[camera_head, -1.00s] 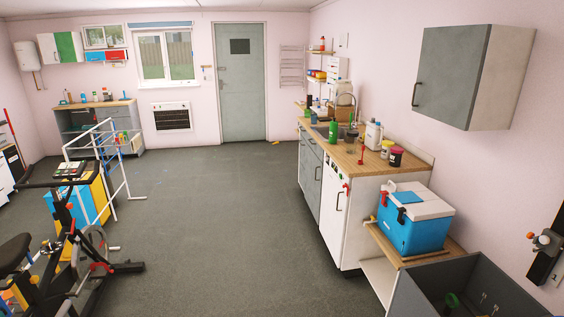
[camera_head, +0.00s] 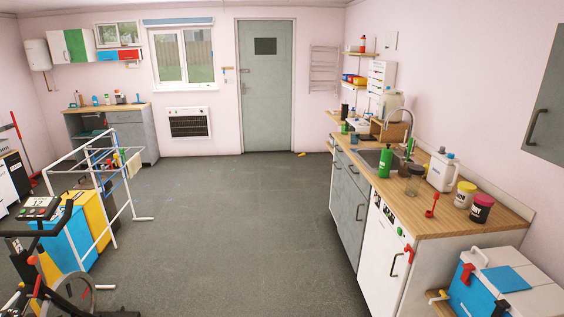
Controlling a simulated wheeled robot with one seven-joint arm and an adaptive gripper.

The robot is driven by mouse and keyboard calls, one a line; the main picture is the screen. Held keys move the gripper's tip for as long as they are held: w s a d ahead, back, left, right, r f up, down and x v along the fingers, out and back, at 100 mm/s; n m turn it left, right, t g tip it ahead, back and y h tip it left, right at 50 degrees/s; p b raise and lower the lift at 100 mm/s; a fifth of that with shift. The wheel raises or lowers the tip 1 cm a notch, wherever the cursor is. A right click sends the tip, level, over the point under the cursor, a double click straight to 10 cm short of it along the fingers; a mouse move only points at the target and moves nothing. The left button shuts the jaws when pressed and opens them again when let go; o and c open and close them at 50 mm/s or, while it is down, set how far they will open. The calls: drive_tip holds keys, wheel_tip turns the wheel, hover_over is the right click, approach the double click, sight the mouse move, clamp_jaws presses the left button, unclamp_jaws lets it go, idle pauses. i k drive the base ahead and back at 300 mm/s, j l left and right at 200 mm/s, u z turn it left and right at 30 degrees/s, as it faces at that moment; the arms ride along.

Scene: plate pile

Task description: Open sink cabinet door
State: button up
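The steel sink (camera_head: 371,157) is set into the wooden worktop on the right, with a tall curved tap (camera_head: 411,127) behind it. Below it, the grey cabinet front (camera_head: 346,212) faces the open floor and appears shut. The front is seen at a steep angle, so the lines between door and drawers are hard to tell. My gripper is not in view.
A white front with a dark handle (camera_head: 393,265) stands right of the grey cabinet. A blue cool box (camera_head: 480,297) is at the lower right. A white drying rack (camera_head: 100,170) and exercise bike (camera_head: 45,225) stand left. The grey floor (camera_head: 235,230) between is clear.

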sight(354, 214)
drive_tip(key=i+u, duration=0.1)
drive_tip(key=i, duration=1.95)
drive_tip(key=i+z, duration=0.5)
drive_tip(key=i+j+z, duration=0.15)
drive_tip(key=i+z, duration=0.3)
drive_tip(key=i+j+z, duration=0.3)
drive_tip(key=z, duration=0.2)
drive_tip(key=i+j+z, duration=0.45)
drive_tip(key=k, duration=0.1)
